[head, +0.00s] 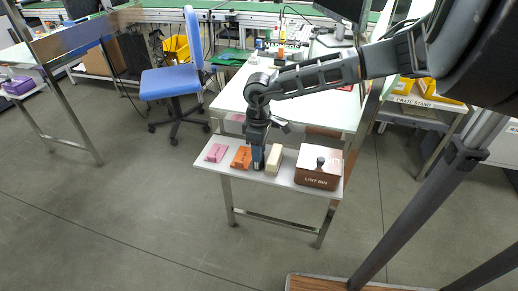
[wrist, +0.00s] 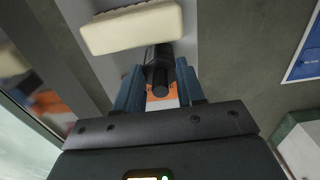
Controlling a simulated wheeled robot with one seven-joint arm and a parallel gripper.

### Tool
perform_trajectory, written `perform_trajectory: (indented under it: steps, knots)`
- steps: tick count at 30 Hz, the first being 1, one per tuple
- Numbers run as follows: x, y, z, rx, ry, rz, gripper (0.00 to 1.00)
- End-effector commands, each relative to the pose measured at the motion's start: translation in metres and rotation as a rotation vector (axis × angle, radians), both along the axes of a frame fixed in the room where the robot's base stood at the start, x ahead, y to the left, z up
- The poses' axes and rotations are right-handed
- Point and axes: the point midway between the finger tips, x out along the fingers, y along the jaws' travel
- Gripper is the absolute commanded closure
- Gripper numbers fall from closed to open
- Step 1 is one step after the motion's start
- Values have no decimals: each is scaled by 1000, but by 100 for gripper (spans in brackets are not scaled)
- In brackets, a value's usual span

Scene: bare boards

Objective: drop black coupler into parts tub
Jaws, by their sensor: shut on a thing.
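My gripper (head: 258,164) reaches down over the small white table, between an orange item and a cream block. In the wrist view my gripper (wrist: 158,88) has its blue fingers closed on the black coupler (wrist: 158,66), a dark cylindrical piece. In the head view the coupler is hard to make out at the dark fingers. I cannot tell whether it touches the table. No container in view is clearly marked as the parts tub.
The small table (head: 233,178) holds a pink item (head: 216,152), the orange item (head: 241,157), the cream block (head: 274,159) and a brown lettered box (head: 318,178) with a dark knob on top. A blue chair (head: 172,82) stands behind left. Yellow bins sit on the right shelf.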

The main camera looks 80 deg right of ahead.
Motion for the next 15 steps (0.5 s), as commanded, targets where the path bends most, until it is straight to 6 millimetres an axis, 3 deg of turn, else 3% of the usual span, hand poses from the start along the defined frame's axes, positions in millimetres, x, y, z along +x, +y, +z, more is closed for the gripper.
perform_trajectory:
  steps: [11, 12, 15]
  knots:
    - [0, 0, -5, -2, 1, 2, 100]
    - [0, 0, -4, -1, 1, 1, 59]
    - [0, 0, -3, -1, 1, 1, 49]
